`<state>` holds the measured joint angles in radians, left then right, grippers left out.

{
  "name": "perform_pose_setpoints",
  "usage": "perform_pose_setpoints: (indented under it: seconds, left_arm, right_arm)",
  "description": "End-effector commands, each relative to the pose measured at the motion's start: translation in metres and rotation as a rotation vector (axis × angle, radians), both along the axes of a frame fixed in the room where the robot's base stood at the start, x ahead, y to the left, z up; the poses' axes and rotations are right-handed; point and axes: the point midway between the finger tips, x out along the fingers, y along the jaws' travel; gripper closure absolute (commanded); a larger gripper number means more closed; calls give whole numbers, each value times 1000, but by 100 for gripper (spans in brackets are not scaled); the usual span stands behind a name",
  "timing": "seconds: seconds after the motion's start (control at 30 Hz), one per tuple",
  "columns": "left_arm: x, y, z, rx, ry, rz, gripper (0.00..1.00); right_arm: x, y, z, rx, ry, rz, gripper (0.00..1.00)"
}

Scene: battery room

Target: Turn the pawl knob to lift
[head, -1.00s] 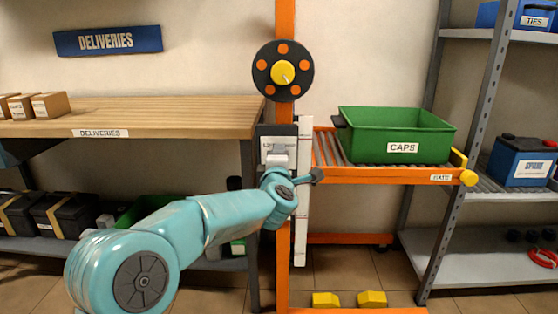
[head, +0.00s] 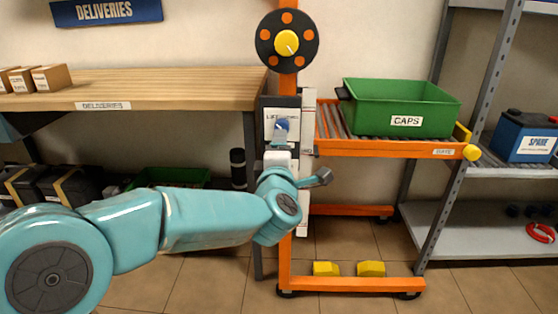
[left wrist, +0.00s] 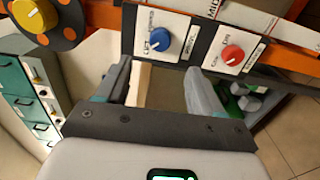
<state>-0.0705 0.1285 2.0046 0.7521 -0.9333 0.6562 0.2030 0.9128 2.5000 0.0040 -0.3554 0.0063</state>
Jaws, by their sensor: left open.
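The blue pawl knob (head: 282,124) is on a white-labelled panel (head: 270,114) on the orange post. It also shows in the left wrist view (left wrist: 162,40), on a plate with small lettering; I cannot read its exact pointer setting. My left gripper (head: 280,141) is just below and in front of the blue knob in the head view. In the left wrist view the fingers of the gripper (left wrist: 158,72) are spread apart and empty, with the knob beyond and between them, apparently not touched. My right gripper is not in view.
A red knob (left wrist: 233,55) sits beside the blue one. A black wheel with a yellow hub (head: 287,43) is above. A green CAPS bin (head: 402,107) stands on the orange roller platform (head: 388,147). A wooden deliveries bench (head: 180,88) is left, and grey shelving (head: 474,205) right.

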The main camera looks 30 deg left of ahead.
Motion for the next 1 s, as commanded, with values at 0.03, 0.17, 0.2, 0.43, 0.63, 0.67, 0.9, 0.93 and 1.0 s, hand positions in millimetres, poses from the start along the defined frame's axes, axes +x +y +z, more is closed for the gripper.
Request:
perform_pose_setpoints:
  seconds: [0.03,0.17,0.2,0.43,0.63,0.67,0.9,0.93,1.0]
  left_arm:
    - [-10,-7,3,0,-1,-3,33]
    - [-30,-19,2,-2,-1,-2,33]
    - [-35,-22,2,-2,-1,-3,33]
    - [-46,-29,0,-1,0,0,33]
    - [-46,-28,0,-1,0,1,33]
    - [-46,-28,0,-1,0,1,33]
    - [-46,-28,0,-1,0,2,33]
    - [-46,-26,-1,-1,2,6,33]
    - [-43,-21,-14,2,31,19,33]
  right_arm:
    - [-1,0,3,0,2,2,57]
    - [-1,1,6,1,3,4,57]
    - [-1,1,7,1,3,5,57]
    - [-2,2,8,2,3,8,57]
    - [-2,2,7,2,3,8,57]
    - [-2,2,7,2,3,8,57]
    - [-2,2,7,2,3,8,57]
    - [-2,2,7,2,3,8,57]
    - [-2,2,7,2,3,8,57]
